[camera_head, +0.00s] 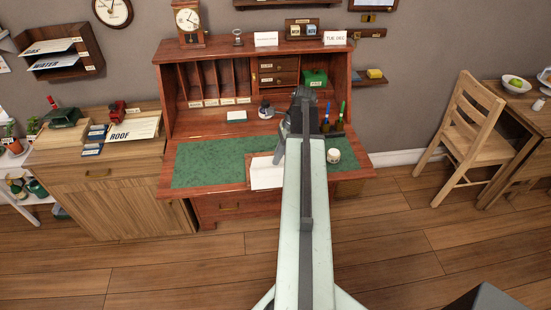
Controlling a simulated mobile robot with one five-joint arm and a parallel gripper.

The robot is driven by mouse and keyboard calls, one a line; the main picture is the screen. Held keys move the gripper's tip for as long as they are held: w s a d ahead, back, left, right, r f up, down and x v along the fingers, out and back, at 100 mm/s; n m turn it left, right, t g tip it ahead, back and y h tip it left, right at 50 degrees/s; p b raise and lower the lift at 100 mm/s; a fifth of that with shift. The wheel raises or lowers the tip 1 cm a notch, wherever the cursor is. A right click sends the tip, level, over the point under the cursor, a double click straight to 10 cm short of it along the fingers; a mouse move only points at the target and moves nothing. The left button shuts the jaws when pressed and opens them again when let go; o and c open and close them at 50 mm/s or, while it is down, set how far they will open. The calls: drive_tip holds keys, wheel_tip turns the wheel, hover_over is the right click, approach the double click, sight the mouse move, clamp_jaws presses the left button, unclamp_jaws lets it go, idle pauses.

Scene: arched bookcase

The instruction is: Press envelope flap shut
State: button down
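A white, paper-like item that may be the envelope (265,176) lies near the front edge of the desk's green writing surface (205,163). A thin brown strip shows along its upper edge; I cannot tell whether this is a flap or a backing. My pale green arm hides its right side. My gripper (281,140) is a dark shape over the writing surface, just beyond the white item. Its fingers are too small and too covered to tell open from shut. Another white envelope-like piece marked "ROOF" (136,130) lies on the wooden cabinet at left.
The red-brown desk (183,117) has pigeonholes and small drawers at the back. A dark ink bottle (265,109) and a white jar (333,155) stand on it, with upright pens (341,112) at right. A wooden chair (475,140) stands at right. The floor in front is clear.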

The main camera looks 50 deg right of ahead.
drive_tip(key=shift+s+a+r+t+h, duration=0.1)
drive_tip(key=shift+s+a+t+h, duration=0.35)
drive_tip(key=shift+t, duration=0.15)
drive_tip(key=shift+s+a+n+t+h, duration=0.2)
drive_tip(key=shift+n+t+h, duration=0.1)
drive_tip(key=shift+t+h, duration=0.3)
drive_tip(key=shift+d+t+h, duration=0.1)
drive_tip(key=shift+t+h, duration=0.15)
drive_tip(key=shift+t, duration=0.15)
drive_tip(key=shift+d, duration=0.1)
drive_tip(key=c, duration=2.1)
unclamp_jaws()
drive_tip(key=shift+w, duration=0.1)
drive_tip(key=o, duration=0.5)
drive_tip(key=shift+c, duration=0.2)
